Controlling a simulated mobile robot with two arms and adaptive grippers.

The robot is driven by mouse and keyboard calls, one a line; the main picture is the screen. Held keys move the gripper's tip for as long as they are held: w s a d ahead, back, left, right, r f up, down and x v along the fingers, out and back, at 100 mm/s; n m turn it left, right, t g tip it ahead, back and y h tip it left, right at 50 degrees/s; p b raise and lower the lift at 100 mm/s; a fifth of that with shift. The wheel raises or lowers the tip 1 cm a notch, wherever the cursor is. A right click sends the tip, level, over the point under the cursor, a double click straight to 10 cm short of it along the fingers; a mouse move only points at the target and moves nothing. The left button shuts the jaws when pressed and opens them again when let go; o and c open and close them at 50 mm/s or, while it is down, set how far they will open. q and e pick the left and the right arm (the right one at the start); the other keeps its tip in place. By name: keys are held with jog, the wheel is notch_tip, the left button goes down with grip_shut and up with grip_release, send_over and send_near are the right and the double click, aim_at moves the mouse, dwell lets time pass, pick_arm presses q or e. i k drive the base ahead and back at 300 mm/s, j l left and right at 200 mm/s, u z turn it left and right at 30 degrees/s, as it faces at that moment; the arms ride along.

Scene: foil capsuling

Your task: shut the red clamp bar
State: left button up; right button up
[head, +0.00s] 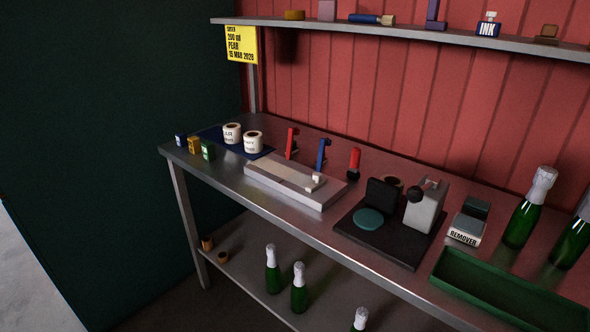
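In the head view, a red bar (291,143) stands upright at the back edge of a pale flat jig (262,176) on the metal bench. A similar blue bar (322,154) stands upright to its right. The red bar looks raised, clear of the jig's top face. A small light block (314,181) sits near the jig's right end. A second red item (354,160) with a dark lower part stands further right, apart from the jig. Neither of my grippers is in view.
Label rolls (252,142) and small boxes (194,145) stand left. Right are a black press base (378,238), a remover box (466,228), a green tray (500,292) and green bottles (525,215). A shelf (400,35) runs above. The bench (225,172) is clear before the jig.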

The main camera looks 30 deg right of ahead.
aim_at(293, 132)
jog(key=i+j, duration=0.1)
jog(key=i, duration=1.15)
